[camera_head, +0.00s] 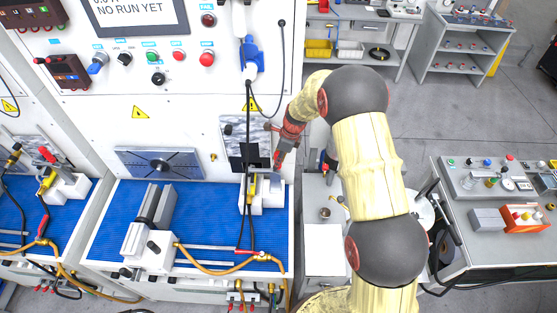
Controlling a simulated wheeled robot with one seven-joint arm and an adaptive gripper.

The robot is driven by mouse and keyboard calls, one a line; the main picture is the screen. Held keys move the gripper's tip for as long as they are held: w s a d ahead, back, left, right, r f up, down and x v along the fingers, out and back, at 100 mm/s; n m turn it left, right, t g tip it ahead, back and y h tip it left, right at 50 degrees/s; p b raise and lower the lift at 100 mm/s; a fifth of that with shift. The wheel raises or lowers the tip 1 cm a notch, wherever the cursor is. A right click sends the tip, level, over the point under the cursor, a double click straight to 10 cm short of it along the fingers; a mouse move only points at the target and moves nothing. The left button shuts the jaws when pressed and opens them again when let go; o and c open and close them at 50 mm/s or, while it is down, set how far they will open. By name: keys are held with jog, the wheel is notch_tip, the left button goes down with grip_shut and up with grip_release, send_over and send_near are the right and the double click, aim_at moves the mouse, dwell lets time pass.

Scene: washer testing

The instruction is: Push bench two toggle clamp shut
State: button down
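A toggle clamp with a yellow part (252,188) sits on a white block (268,200) at the right end of the middle blue-topped bench. I cannot tell from any label whether this is bench two. My gripper (280,155) is just above and right of this clamp, pointing down and left. Red parts show at its end, and I cannot tell whether they belong to my gripper or to the clamp handle. Its fingers are too small to read, and contact with the clamp is unclear. A similar clamp with a red handle (46,155) stands on the left bench.
A black cable hangs down the panel beside the clamp from a blue plug (251,54). A grey vise-like fixture (150,225) stands on the blue mat (215,220). An orange hose (205,268) runs along the bench front. A side table with controls (500,180) stands right of my arm.

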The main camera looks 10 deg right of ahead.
jog(key=c, duration=1.6)
grip_release()
jog(key=shift+a, duration=0.1)
jog(key=v, duration=1.2)
